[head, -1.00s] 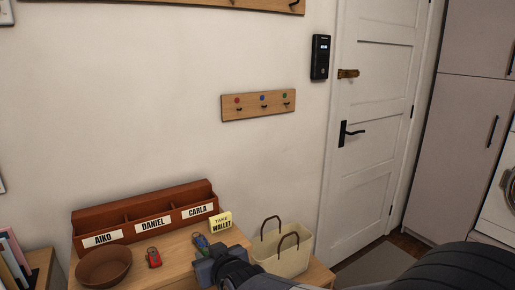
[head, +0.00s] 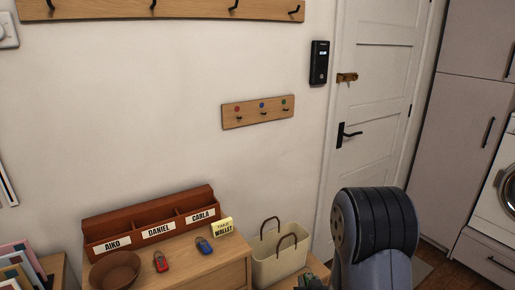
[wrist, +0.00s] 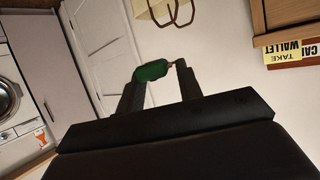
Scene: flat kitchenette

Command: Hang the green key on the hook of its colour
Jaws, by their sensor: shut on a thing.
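My gripper (wrist: 158,71) is shut on the green key (wrist: 151,71), whose green body shows between the fingertips in the wrist view. The rest of the key is hard to make out there. The small wooden hook rail (head: 258,119) is on the wall, apart from my arm. It has red, blue and green dots above its dark hooks. The green dot (head: 284,101) marks the right hook (head: 285,110).
A red key (head: 160,262) and a blue key (head: 204,246) lie on the wooden cabinet by a bowl (head: 115,270), a name-labelled organizer (head: 150,215) and a yellow note (head: 222,227). A cream bag (head: 280,258) stands right of it. The wall around the rail is clear.

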